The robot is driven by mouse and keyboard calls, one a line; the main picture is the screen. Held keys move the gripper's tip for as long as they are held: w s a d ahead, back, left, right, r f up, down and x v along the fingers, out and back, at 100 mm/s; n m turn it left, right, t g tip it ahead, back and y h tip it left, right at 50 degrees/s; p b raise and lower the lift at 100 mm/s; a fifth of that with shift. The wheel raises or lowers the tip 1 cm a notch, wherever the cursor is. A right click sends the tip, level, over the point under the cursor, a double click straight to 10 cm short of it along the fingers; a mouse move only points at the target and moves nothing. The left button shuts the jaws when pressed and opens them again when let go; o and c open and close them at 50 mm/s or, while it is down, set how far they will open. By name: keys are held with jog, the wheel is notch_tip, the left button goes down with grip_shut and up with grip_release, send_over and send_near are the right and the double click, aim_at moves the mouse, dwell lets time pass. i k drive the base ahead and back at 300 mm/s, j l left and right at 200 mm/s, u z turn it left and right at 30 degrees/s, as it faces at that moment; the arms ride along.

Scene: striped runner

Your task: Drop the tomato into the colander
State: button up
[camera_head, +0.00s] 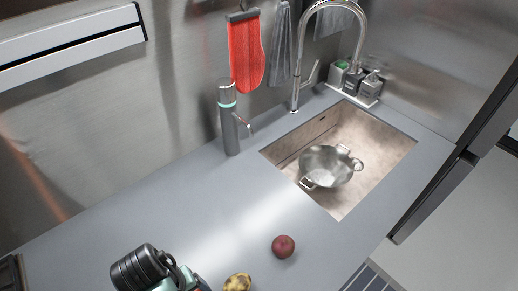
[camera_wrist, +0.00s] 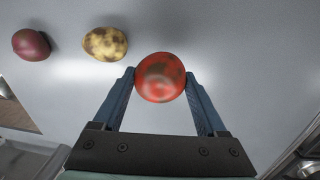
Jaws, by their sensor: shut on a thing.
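The tomato (camera_wrist: 160,72) is round, red with dark patches. In the wrist view my gripper (camera_wrist: 161,80) is shut on it, one blue finger on each side. Whether it touches the counter or hangs just above it, I cannot tell. In the head view part of my arm's end shows at the lower left edge, and the tomato is not visible there. The metal colander (camera_head: 327,168), with looped handles, sits upright in the sink to the upper right, well apart from my gripper. The part of its inside that shows looks empty.
A yellow mottled potato (camera_head: 238,283) and a dark red round item (camera_head: 284,246) lie on the counter (camera_head: 190,215). The sink (camera_head: 375,150) is recessed, with a tall faucet (camera_head: 296,75) behind it. A tall dispenser (camera_head: 230,120) stands at the counter's back. The middle counter is clear.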

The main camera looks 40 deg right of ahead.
aim_at(326, 178)
jog(key=z, duration=1.55)
